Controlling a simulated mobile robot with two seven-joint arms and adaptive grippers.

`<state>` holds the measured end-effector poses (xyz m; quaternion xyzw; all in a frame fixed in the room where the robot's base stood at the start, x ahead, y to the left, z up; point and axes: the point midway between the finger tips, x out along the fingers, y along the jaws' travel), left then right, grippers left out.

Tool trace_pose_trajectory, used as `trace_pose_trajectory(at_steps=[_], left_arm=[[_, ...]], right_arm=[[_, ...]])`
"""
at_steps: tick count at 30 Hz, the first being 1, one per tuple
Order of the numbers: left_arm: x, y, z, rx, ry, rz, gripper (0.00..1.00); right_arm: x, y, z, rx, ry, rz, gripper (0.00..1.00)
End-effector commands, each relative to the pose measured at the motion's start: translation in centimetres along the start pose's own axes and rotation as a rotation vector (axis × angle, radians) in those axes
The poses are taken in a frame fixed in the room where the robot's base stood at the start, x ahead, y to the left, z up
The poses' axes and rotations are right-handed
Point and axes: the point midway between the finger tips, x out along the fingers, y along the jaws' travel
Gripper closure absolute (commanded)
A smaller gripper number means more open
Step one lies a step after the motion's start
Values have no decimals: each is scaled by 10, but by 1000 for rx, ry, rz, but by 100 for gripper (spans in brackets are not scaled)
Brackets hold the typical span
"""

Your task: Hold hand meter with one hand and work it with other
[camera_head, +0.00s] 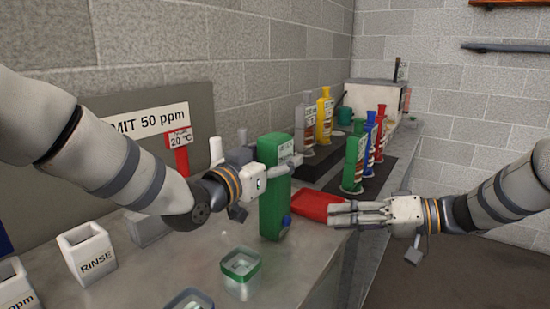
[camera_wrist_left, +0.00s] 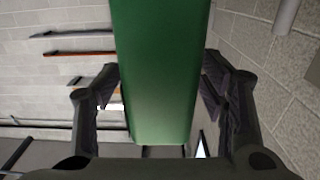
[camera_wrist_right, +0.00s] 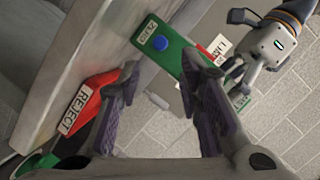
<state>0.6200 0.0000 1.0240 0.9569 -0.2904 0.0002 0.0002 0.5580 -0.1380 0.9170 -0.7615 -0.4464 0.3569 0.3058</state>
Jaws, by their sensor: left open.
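The green hand meter (camera_head: 273,205) is upright near the front edge of the bench, with a small display at its top and a blue button low on one side. My left gripper (camera_head: 280,168) is open around its upper part. In the left wrist view the meter (camera_wrist_left: 160,75) is between the spread fingers, with gaps at both sides. My right gripper (camera_head: 345,213) is right of the meter, apart from it. In the right wrist view its fingers (camera_wrist_right: 165,80) are spread and empty, with the meter's blue button (camera_wrist_right: 160,43) beyond them.
A red REJECT tray (camera_head: 312,204) lies behind my right fingers. Coloured bottles (camera_head: 355,160) stand on dark mats farther back. A green-rimmed clear container (camera_head: 241,266) and a white RINSE cup (camera_head: 87,250) are in front and left. Free floor is right of the bench.

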Motion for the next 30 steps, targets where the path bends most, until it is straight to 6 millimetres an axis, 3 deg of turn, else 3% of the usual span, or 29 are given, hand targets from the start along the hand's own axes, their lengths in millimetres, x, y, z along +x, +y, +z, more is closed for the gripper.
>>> trace_pose_trajectory(at_steps=[1,6,9,10,14,15,30], left_arm=[[0,0,0,0,0,0,37],[0,0,0,0,0,0,76],[0,0,0,1,0,0,93],[0,0,0,1,0,0,93],[0,0,0,1,0,0,93],[0,0,0,1,0,0,93],[0,0,0,1,0,0,93]], right_arm=[[0,0,0,0,0,0,67],[0,0,0,0,0,0,67],[0,0,0,0,0,0,67],[0,0,0,0,0,0,69],[0,0,0,0,0,0,98],[0,0,0,0,0,0,100],[0,0,0,0,0,0,100]])
